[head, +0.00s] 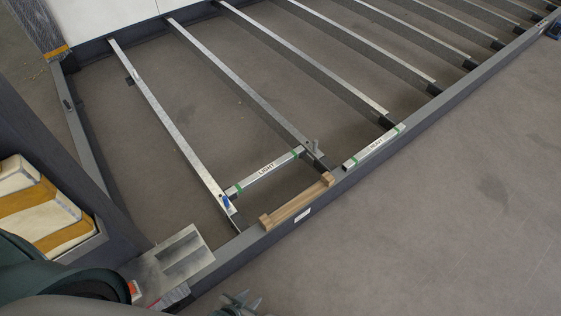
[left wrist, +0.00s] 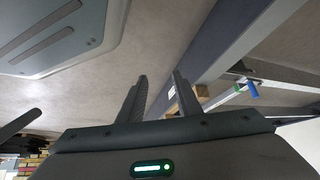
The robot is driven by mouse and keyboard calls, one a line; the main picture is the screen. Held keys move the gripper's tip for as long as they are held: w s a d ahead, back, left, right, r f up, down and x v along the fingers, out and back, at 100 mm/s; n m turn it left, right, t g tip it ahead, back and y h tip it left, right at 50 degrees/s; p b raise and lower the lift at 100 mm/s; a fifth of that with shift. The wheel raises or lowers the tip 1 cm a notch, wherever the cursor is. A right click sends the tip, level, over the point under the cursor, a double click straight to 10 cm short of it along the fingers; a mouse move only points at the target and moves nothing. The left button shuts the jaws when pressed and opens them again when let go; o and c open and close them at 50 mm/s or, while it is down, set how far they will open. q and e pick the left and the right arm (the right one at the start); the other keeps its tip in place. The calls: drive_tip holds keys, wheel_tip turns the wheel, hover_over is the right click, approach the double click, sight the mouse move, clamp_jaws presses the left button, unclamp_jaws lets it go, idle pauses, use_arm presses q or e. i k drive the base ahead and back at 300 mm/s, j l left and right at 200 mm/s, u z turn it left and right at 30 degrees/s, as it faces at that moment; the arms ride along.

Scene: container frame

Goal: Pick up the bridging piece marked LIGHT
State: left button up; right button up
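The bridging piece marked LIGHT (head: 266,172) is a short silver bar with green bands near its ends. It lies between two metal joists of the frame, its lettering facing up. A similar silver bar (head: 375,146) with green bands and hard-to-read lettering lies on the frame's edge beam to the right. My left gripper (head: 249,301) is at the bottom of the head view, outside the edge beam and well apart from the LIGHT piece. In the left wrist view its two fingers (left wrist: 160,76) stand apart with nothing between them. My right gripper does not show.
A wooden block (head: 297,201) lies on the edge beam (head: 335,192), nearer me than the LIGHT piece. A blue clip (head: 226,202) and a grey bracket (head: 314,147) stand by its ends. A crate (head: 35,205) with yellow-striped things is at left. The floor at right is clear.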

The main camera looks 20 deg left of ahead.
sight(247, 182)
drive_tip(key=i+l, duration=0.15)
drive_tip(key=i, duration=0.3)
drive_tip(key=i+l+u, duration=0.1)
drive_tip(key=i, duration=0.3)
drive_tip(key=i+l, duration=0.15)
drive_tip(key=i, duration=0.3)
